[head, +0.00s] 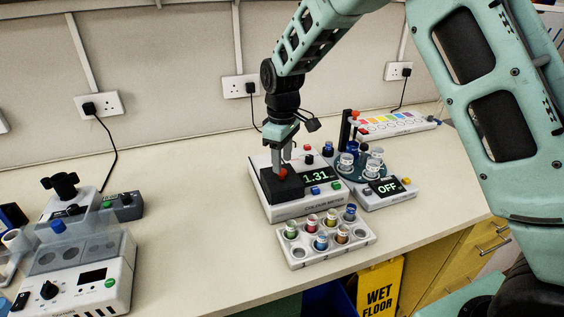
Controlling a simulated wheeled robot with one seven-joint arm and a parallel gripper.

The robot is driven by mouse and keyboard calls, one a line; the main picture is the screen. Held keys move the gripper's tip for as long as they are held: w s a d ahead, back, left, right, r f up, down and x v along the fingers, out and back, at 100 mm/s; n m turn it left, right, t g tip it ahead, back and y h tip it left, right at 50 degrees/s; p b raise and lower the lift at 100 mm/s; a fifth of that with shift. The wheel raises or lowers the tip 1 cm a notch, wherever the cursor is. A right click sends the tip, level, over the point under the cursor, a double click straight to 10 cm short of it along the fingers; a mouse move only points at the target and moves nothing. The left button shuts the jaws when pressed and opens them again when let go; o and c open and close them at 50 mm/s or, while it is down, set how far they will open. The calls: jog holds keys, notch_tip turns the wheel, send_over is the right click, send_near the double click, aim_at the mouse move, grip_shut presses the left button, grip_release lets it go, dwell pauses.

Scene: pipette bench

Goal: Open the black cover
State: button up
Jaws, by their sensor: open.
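The black cover (282,188) is a dark block at the front left of the white meter (309,207), and it looks closed. A small red knob (283,173) sits on top of it. My gripper (282,166) points down just above the cover, with its fingers at the red knob. The jaws are open; I cannot tell whether a finger touches the knob. The meter's display (318,174) reads about 1.31, partly hard to read. Whatever is under the cover is hidden.
A rack (299,255) of coloured vials stands in front of the meter. A round vial holder with an "OFF" display (387,189) stands close at the right. Another white device (110,268) is at the left. The bench between is clear.

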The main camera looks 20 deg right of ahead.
aim_at(281, 178)
jog(key=shift+f, duration=1.35)
